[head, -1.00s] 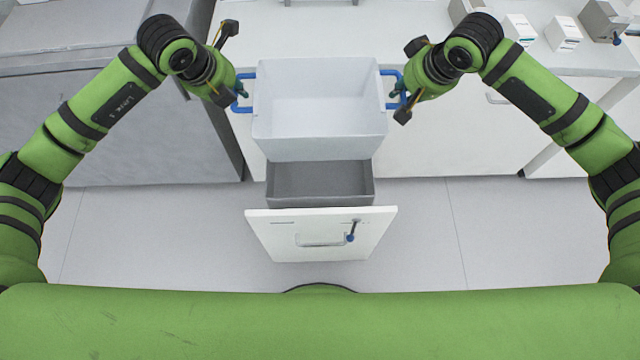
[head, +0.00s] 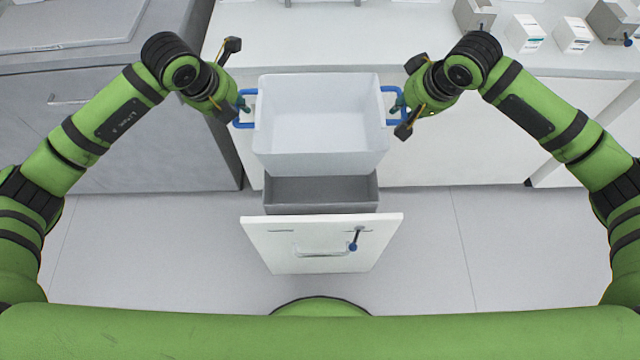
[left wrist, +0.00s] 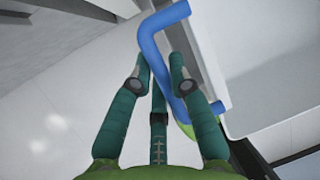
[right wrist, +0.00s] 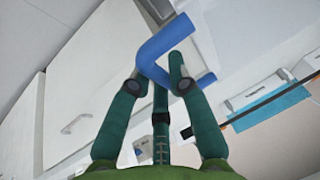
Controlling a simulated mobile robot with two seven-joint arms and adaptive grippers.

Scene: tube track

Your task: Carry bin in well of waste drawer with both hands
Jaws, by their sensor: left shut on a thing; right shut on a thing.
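The white bin (head: 318,152) is empty and held upright above the open waste drawer, with a blue handle on each side. My left gripper (head: 242,106) is shut on the bin's left blue handle (head: 240,124); the left wrist view shows its fingers (left wrist: 160,75) around the blue bar (left wrist: 165,50). My right gripper (head: 397,104) is shut on the right blue handle (head: 386,121); the right wrist view shows its fingers (right wrist: 160,75) around the bar (right wrist: 165,40). The drawer's grey well (head: 320,190) shows below the bin, its back part hidden by the bin. The drawer front (head: 320,238) is white.
A white counter (head: 300,45) runs behind the bin, with small boxes (head: 525,32) and grey holders (head: 475,15) at its right. A grey cabinet (head: 140,150) stands at the left. A blue-tipped lever (head: 354,242) sits on the drawer front. Floor beside the drawer is clear.

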